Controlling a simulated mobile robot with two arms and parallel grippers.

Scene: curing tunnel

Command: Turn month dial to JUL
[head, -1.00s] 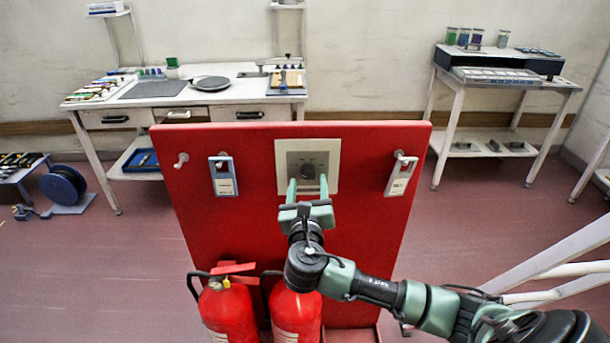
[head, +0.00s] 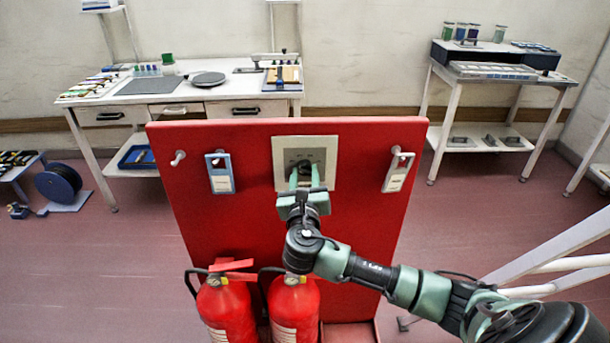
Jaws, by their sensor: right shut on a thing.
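The month dial (head: 304,166) is a dark round knob on a grey plate with a pale frame (head: 325,145), mounted on the upper middle of a red panel (head: 230,260). My right gripper (head: 305,178) reaches up to the plate from below, and its two green fingers are shut on the dial, one on each side. The fingers and wrist hide part of the dial and the lower plate. The markings around the dial are too small to read, so the month it points to cannot be told. My left gripper is not in view.
A blue tag (head: 219,174) and a white tag (head: 397,172) hang on pegs either side of the plate. Two red fire extinguishers (head: 227,308) (head: 294,308) stand below. A workbench (head: 225,92) and a side table (head: 510,78) stand behind, with open floor between.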

